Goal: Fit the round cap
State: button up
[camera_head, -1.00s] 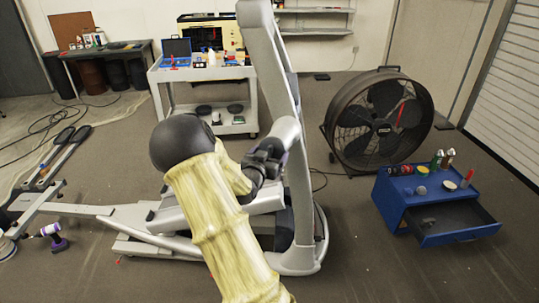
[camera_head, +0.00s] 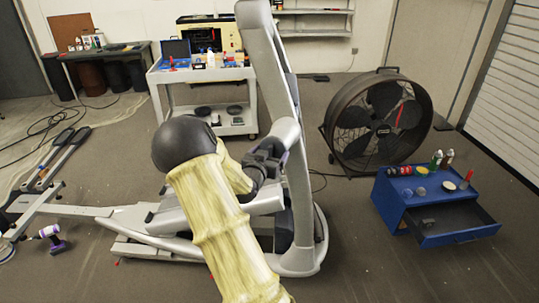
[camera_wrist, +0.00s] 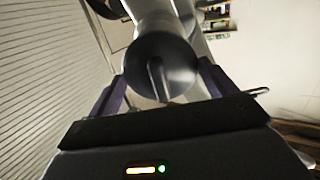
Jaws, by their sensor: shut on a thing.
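A round dark grey cap (camera_wrist: 178,68) with a raised fin across its face shows in the wrist view between the two purple fingers of my gripper (camera_wrist: 160,86). My gripper is shut on it. The grey elliptical machine (camera_head: 268,75) stands in the middle of the head view. My gripper (camera_head: 270,160) is beside its upright, by a thick grey joint. In the wrist view a grey tube of the machine (camera_wrist: 152,8) lies right behind the cap. I cannot tell whether cap and tube touch. In the head view the cap is not clearly visible.
A blue tool chest (camera_head: 388,205) with an open drawer and a large black fan (camera_head: 345,105) stand to the right. A white cart (camera_head: 205,76) with tools stands behind. The floor at front right is clear.

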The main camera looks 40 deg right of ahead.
dwell(0.3)
jog(key=o, duration=0.8)
jog(key=shift+w+d, duration=0.1)
jog(key=shift+d, duration=0.05)
jog(key=shift+o, duration=0.2)
jog(key=b+v, duration=0.3)
jog(key=v, duration=1.4)
jog(key=shift+a+f, duration=0.1)
jog(key=shift+a, duration=0.15)
